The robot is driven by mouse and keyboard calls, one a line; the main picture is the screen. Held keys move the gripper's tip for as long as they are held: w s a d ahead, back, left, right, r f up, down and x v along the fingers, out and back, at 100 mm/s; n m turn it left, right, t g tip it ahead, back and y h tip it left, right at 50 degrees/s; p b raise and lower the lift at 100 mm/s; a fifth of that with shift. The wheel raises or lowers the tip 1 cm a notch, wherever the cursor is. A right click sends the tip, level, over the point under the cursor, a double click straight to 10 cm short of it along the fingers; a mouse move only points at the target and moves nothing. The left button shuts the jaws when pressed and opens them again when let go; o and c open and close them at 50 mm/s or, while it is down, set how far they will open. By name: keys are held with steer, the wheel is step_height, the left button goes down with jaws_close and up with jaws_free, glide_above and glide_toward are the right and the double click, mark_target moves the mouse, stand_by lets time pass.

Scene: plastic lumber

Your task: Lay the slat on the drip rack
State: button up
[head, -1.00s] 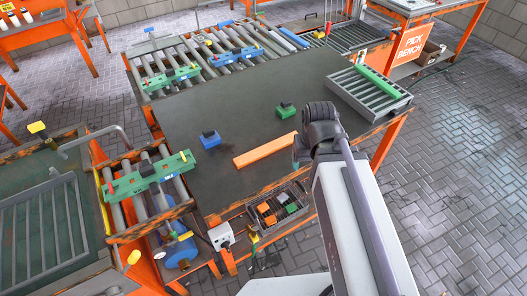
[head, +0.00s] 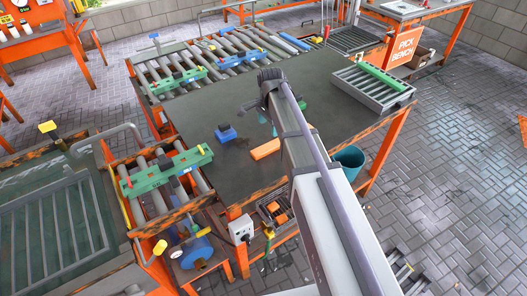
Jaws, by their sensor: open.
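An orange slat (head: 265,149) lies flat on the dark table top (head: 205,108), near its front edge. Its right end is hidden behind my arm. The drip rack (head: 360,91), a grey slotted tray, stands at the right end of the table. A green slat (head: 382,78) lies along its far side. My gripper (head: 268,124) is open, with teal fingers partly hidden by my arm. In the picture it is just beyond the orange slat; its height above the table is hard to tell. I see nothing between the fingers.
A blue block (head: 226,132) sits left of my gripper, and a green block (head: 302,104) shows just right of my arm. Roller conveyors with green and blue fixtures border the table behind and at left. A teal bin (head: 348,162) stands by the front edge.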

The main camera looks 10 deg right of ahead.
mark_target(269, 146)
step_height(269, 146, down, 11)
steer(key=b, duration=1)
steer(key=shift+w+a, duration=0.1)
steer(key=shift+a, duration=0.05)
steer(key=shift+r, duration=0.25)
steer(key=c, duration=1.1)
